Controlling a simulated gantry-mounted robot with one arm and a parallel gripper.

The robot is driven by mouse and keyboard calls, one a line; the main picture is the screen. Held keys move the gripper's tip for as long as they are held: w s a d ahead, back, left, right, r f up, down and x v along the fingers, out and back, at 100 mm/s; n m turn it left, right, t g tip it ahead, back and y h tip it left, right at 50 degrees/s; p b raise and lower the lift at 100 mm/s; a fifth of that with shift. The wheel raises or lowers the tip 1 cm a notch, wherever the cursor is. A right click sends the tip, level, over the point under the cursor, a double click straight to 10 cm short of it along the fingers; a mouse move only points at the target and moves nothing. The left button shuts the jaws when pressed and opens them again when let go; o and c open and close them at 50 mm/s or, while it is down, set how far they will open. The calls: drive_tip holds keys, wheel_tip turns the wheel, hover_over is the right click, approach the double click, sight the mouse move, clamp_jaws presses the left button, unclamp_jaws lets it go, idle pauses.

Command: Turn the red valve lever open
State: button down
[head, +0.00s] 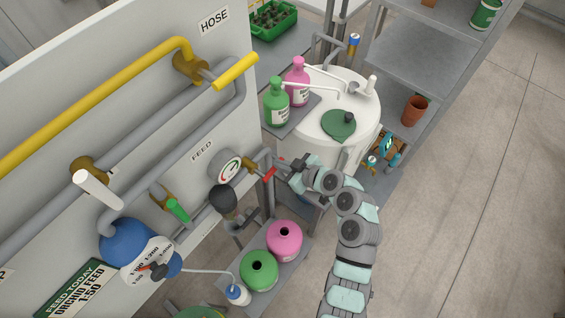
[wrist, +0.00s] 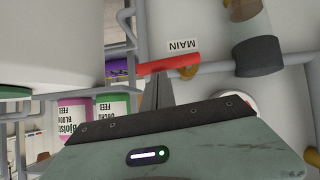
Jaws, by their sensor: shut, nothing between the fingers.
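The red valve lever (head: 269,174) is beside the gauge on the white panel in the head view, partly behind my gripper. In the wrist view the red lever (wrist: 168,64) lies nearly level below a MAIN label (wrist: 184,45), with a brass valve body (wrist: 189,71) at its right end. My gripper (head: 283,163) is at the lever in the head view. In the wrist view my gripper (wrist: 165,77) is shut and empty, its fingertips right at the lever's lower edge. I cannot tell whether they touch it.
A white tank (head: 312,125) stands behind my gripper. Green (head: 277,108) and pink (head: 297,75) bottles stand on a shelf beside it. Round green (head: 259,270) and pink (head: 285,238) bottles stand below.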

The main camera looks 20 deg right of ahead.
drive_tip(key=shift+f, duration=0.1)
drive_tip(key=shift+d+f+m+y+b, duration=0.2)
drive_tip(key=shift+f+b, duration=0.2)
drive_tip(key=shift+b, duration=0.2)
drive_tip(key=shift+d+f+m+y+b, duration=0.2)
drive_tip(key=shift+f+b, duration=0.2)
drive_tip(key=shift+b, duration=0.2)
drive_tip(key=shift+a+f, duration=0.1)
drive_tip(key=s+d+r+b, duration=0.1)
drive_tip(key=s+d+r, duration=0.3)
drive_tip(key=s+r, duration=0.3)
wheel_tip(320, 180, up, 4)
drive_tip(key=shift+s+d+f, duration=0.15)
drive_tip(key=shift+s+d, duration=0.15)
drive_tip(key=shift+d, duration=0.05)
drive_tip(key=shift+w, duration=0.1)
